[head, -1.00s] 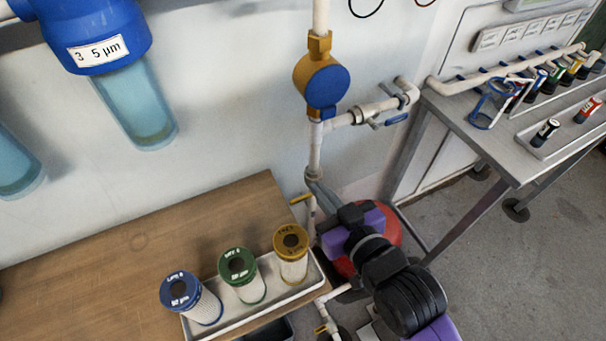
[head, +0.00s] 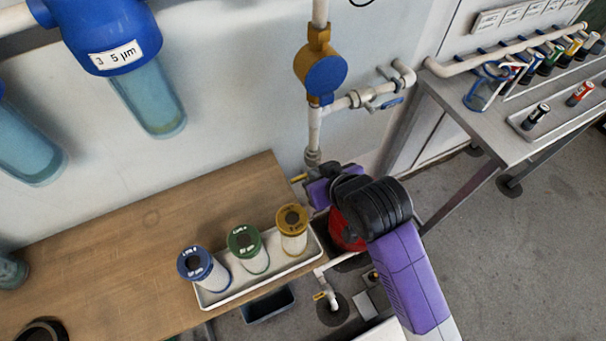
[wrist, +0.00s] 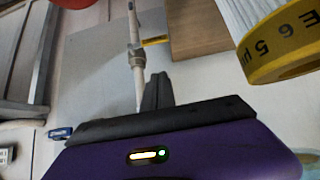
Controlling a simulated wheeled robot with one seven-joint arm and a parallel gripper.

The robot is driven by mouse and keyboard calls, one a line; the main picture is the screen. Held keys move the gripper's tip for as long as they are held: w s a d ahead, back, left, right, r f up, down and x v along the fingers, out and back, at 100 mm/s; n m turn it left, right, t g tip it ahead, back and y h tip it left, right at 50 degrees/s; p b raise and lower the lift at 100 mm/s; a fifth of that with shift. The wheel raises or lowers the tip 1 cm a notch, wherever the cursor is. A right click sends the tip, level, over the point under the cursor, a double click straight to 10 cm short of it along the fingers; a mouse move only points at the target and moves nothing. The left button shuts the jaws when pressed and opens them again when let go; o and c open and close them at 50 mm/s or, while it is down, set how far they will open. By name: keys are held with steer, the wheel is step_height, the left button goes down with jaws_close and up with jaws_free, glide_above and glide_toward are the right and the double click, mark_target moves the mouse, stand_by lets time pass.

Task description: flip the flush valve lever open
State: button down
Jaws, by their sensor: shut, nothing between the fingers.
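A white vertical pipe runs down the wall. A yellow lever (head: 299,178) sticks out sideways from it, crosswise to the pipe, towards the wooden table. The lever also shows in the wrist view (wrist: 155,41). No label marks it as the flush valve. My gripper (wrist: 157,77) is shut and empty. In the wrist view its dark fingers point at the pipe, close to the lever, with a gap seeming to remain. In the head view my purple hand is right beside the lever and the fingertips are hidden.
A second yellow lever (head: 319,296) sits on a low pipe. A blue-handled valve (head: 390,103) is on the side branch. A white tray (head: 216,301) with three cartridges stands on the wooden table (head: 110,255). A red round object (head: 346,232) is partly behind my arm.

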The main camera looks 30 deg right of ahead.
glide_above(303, 176)
steer(key=s, duration=0.2)
step_height(303, 176, down, 7)
steer(key=shift+w+a+f+p, duration=0.1)
steer(key=shift+a+f+p, duration=0.1)
steer(key=shift+f, duration=0.45)
steer(key=shift+w+a+f+p, duration=0.1)
steer(key=shift+f+p, duration=0.15)
steer(key=shift+f, duration=0.4)
steer(key=shift+a+f+p, duration=0.1)
steer(key=shift+f+p, duration=0.1)
steer(key=shift+f, duration=0.45)
